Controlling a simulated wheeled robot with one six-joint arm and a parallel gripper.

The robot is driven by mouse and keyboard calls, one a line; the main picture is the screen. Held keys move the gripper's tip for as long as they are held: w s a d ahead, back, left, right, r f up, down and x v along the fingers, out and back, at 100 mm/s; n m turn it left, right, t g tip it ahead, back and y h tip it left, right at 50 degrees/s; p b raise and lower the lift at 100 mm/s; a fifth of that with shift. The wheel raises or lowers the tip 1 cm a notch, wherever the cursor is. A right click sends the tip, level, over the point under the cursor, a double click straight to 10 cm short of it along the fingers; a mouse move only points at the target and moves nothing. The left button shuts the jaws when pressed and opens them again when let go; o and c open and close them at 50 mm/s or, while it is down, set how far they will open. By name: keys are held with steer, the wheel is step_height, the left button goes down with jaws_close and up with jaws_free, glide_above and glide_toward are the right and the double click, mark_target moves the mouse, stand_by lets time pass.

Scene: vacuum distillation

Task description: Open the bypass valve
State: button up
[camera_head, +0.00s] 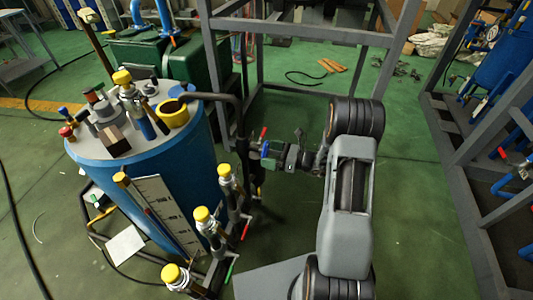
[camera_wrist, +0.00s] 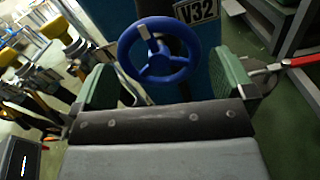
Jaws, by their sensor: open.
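A blue handwheel (camera_wrist: 160,50) with spokes faces me in the wrist view, next to a plate (camera_wrist: 196,10) marked V32. It also shows small and nearly edge-on in the head view (camera_head: 265,150). My gripper (camera_wrist: 168,84) is open, with one green finger pad to the left of the wheel and the other to its right. The wheel is seen between and beyond the pads; I cannot tell whether they touch it. In the head view my gripper (camera_head: 277,155) reaches left to the wheel. Whether this wheel is the bypass valve cannot be read.
A blue tank (camera_head: 195,165) with fittings on top stands at left. Several yellow-capped valves (camera_head: 202,214) stand in front of it. A red lever (camera_wrist: 302,61) lies right of my gripper in the wrist view. Grey frames (camera_head: 300,31) stand behind and at right.

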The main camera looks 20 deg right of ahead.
steer(key=shift+x, duration=1.05)
steer(key=c, duration=0.8)
